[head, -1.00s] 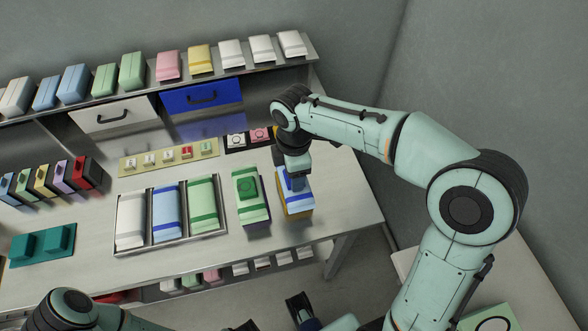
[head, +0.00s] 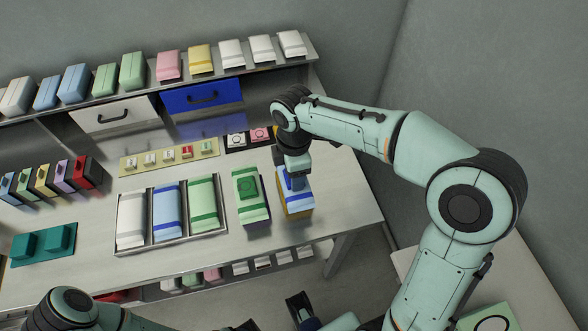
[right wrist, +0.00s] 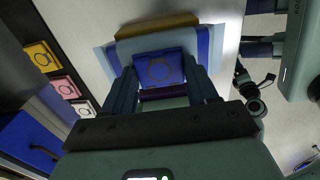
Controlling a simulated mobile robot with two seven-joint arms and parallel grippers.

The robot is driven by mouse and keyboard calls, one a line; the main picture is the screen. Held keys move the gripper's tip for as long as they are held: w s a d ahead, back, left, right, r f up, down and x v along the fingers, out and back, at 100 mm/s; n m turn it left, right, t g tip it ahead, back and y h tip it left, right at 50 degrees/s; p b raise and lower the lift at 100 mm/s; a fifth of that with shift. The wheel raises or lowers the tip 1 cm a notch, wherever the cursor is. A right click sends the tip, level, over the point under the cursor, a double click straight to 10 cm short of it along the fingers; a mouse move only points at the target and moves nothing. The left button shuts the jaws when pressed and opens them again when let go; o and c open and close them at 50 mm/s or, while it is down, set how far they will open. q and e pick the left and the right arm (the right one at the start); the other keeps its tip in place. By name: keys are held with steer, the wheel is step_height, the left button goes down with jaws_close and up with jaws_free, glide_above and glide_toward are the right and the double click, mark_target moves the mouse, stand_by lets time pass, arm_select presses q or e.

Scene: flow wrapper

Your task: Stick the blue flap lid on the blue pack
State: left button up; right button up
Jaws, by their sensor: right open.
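The blue pack (head: 298,202) stands near the right end of the table, pale with a blue band, on a yellowish base. My right gripper (head: 292,182) is right above it, pointing down. In the right wrist view the blue flap lid (right wrist: 160,69), a dark blue square with a ring mark, lies over the pack (right wrist: 204,47), between the open fingers of my right gripper (right wrist: 164,86). It looks seated on the pack, but I cannot tell whether it is stuck. The gripper hides most of it in the head view.
A green pack with a green lid (head: 247,190) stands close left of the blue pack. Further left is a tray (head: 172,246) with white, blue and green packs. Behind are small lids on a yellow strip (head: 168,157) and a blue drawer (head: 201,97). The table edge is close on the right.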

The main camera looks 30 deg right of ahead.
steer(key=o, duration=1.1)
steer(key=shift+s+f, duration=0.1)
steer(key=shift+f, duration=0.1)
steer(key=shift+r, duration=0.1)
step_height(320, 180, up, 13)
steer(key=p, duration=0.2)
steer(key=shift+r+p, duration=0.2)
steer(key=shift+p, duration=0.2)
